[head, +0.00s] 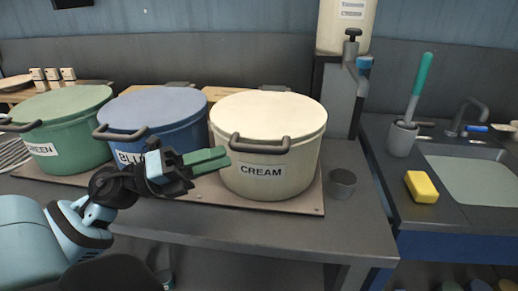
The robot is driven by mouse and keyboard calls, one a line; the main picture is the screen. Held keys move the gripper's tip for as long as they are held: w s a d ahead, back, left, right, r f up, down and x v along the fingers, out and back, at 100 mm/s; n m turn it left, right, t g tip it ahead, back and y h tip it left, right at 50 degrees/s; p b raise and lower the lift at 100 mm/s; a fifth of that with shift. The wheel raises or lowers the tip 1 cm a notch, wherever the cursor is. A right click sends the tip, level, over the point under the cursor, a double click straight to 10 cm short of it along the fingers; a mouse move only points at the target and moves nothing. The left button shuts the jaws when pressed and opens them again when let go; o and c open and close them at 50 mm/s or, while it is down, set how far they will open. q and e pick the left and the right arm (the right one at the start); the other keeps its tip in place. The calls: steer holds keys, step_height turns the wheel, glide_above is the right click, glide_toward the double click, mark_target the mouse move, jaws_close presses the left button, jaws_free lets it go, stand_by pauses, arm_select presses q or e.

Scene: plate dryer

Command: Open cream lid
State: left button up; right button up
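The cream pot (262,178) stands on a board on the counter, with a dark handle on its front and a label reading CREAM. Its pale cream lid (270,113) sits flat on top and looks closed. My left gripper (226,157) reaches in from the left, in front of the blue pot, with its green fingers pointing right at the left side of the cream pot. The fingertips are close to the pot wall and the left end of its handle. I cannot tell whether they touch. The fingers look close together, and the gap between them is unclear. My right gripper is not in view.
A blue pot (185,142) and a green pot (78,150) stand left of the cream pot. A small dark cup (343,183) is to its right, and a dispenser (346,28) stands behind. A sink (474,178), yellow sponge (421,187) and brush holder (402,139) are farther right.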

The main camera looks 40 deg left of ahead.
mark_target(254, 148)
arm_select(q)
steer(key=p+x, duration=0.1)
steer(key=x, duration=0.5)
steer(key=shift+w+r+p, duration=0.1)
steer(key=shift+r+p, duration=0.05)
steer(key=shift+p, duration=0.2)
steer(key=shift+w+d, duration=0.5)
steer(key=shift+w, duration=0.05)
steer(key=shift+c, duration=0.4)
jaws_close()
